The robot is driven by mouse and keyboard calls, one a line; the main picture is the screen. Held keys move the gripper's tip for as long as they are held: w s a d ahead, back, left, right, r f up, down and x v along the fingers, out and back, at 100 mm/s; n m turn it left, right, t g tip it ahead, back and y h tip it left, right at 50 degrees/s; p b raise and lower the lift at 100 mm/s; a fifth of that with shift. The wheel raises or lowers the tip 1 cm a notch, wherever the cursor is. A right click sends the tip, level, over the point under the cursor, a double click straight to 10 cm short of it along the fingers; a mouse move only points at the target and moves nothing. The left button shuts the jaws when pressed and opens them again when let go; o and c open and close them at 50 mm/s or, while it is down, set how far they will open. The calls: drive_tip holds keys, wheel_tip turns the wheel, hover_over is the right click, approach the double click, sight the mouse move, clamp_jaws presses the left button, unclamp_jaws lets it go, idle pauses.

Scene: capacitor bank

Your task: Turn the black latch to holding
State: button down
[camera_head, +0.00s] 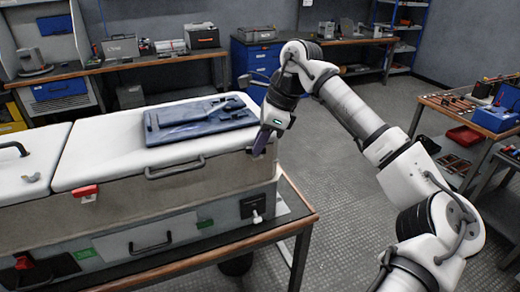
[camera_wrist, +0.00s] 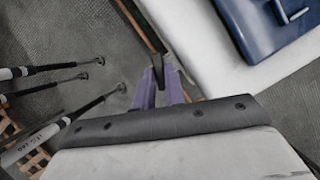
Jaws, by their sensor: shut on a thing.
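My gripper (camera_head: 260,150) points down at the right end of the large beige case (camera_head: 120,212). Its purple fingers also show in the wrist view (camera_wrist: 159,74), closed on a narrow dark piece (camera_wrist: 158,64) beside the case edge. This piece appears to be the black latch; the fingers hide most of it, so its angle cannot be told. In the head view a small dark part (camera_head: 249,150) shows just left of the fingertips, at the case's upper right corner.
A blue moulded panel (camera_head: 190,120) lies on the white lid (camera_head: 110,151). A red latch (camera_head: 85,190) and a black handle (camera_head: 175,168) are on the case front. A black plate with a white knob (camera_head: 253,206) sits lower right. Floor right of the bench is clear.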

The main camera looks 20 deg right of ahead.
drive_tip(key=m+b, duration=0.1)
drive_tip(key=m, duration=0.1)
drive_tip(key=m+t+h+b, duration=0.1)
drive_tip(key=m+b, duration=0.3)
drive_tip(key=shift+s+a+f+t+h, duration=0.2)
drive_tip(key=shift+s+t+h, duration=0.1)
drive_tip(key=shift+t, duration=0.1)
drive_tip(key=m+h+b, duration=0.1)
drive_tip(key=m+b, duration=0.1)
drive_tip(key=m, duration=0.1)
drive_tip(key=m+h+b, duration=0.1)
drive_tip(key=m+b, duration=0.1)
drive_tip(key=m, duration=0.1)
drive_tip(key=shift+a+r+t, duration=0.15)
drive_tip(key=shift+a+t, duration=0.05)
drive_tip(key=shift+t, duration=0.2)
drive_tip(key=c, duration=1.7)
unclamp_jaws()
drive_tip(key=shift+c, duration=0.2)
drive_tip(key=shift+r, duration=0.1)
